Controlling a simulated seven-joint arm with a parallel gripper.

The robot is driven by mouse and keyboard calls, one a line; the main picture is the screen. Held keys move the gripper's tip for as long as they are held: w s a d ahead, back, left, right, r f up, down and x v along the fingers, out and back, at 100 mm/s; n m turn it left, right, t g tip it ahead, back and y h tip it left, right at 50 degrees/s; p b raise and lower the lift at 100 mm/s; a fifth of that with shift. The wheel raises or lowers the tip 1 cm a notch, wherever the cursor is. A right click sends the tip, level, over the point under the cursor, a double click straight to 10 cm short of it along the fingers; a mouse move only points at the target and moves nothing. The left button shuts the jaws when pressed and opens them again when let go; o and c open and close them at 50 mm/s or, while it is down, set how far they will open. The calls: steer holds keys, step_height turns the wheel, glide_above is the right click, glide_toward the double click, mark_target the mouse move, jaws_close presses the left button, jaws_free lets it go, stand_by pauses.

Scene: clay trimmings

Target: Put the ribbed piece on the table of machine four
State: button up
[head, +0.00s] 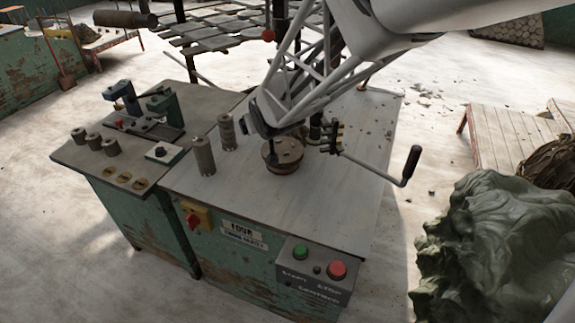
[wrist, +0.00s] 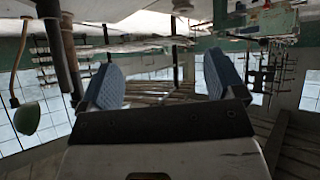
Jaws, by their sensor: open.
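The table of machine four (head: 330,205) is a pale top on a worn green cabinet with a FOUR plate (head: 242,234). Two grey upright cylinders with ribbed-looking sides, one nearer (head: 203,155) and one farther (head: 227,132), stand on it at its left part. I cannot tell which thing is the ribbed piece. My gripper (wrist: 161,72) shows in the wrist view with its two blue pads wide apart and nothing between them. That view appears upside down and shows none of the cylinders near the pads. In the head view I cannot make out the fingers.
A round brown block (head: 284,155) and a crank handle (head: 408,165) are on this table, beneath and beside my arm. A start-stop box (head: 315,271) is at its front. The adjoining left bench holds small cylinders (head: 94,141) and a fixture (head: 145,115). A green wrapped heap (head: 495,245) stands right.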

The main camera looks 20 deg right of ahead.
steer(key=s+a+r+g, duration=0.1)
steer(key=s+r+g, duration=0.2)
steer(key=s, duration=1.2)
steer(key=s+a+r+m+g, duration=0.1)
steer(key=s+r+g, duration=0.2)
steer(key=s, duration=1.3)
steer(key=shift+r+g, duration=0.15)
steer(key=shift+g, duration=0.75)
